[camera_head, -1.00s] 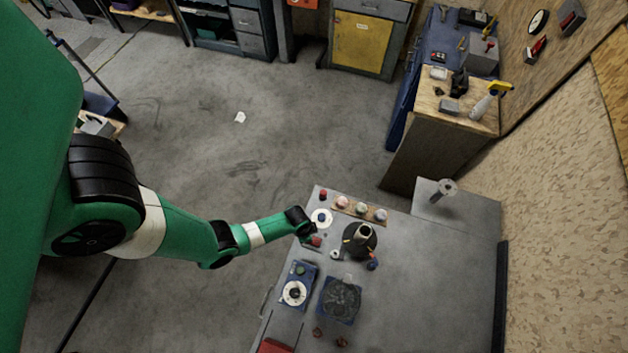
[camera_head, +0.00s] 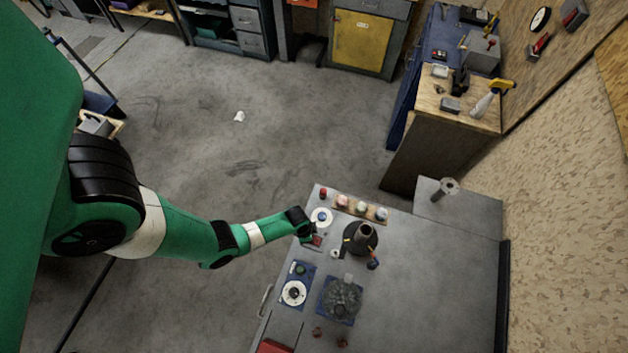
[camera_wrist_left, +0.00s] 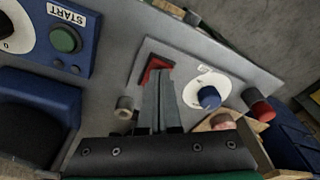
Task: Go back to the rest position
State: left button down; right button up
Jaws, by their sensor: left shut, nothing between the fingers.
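My green left arm comes in from the left in the head view and reaches the grey table (camera_head: 420,290). My left gripper (camera_head: 315,233) is over the table's left edge, beside a small panel with a red switch (camera_head: 317,241). In the left wrist view my left gripper (camera_wrist_left: 158,82) is shut and empty. Its fingertips overlap the red switch (camera_wrist_left: 152,66); I cannot tell whether they touch it. A white dial with a blue knob (camera_wrist_left: 208,97) is just right of the fingers. My right gripper is in neither view.
A dark round device (camera_head: 360,240) stands right of the gripper. A wooden rack of small jars (camera_head: 360,208) is behind it. Blue units with a white dial (camera_head: 294,292) and a dark round top (camera_head: 341,298) are nearer. The blue unit has a green START button (camera_wrist_left: 65,39).

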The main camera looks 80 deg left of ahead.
pick_arm(q)
jog(key=shift+f, duration=0.3)
dwell(0.4)
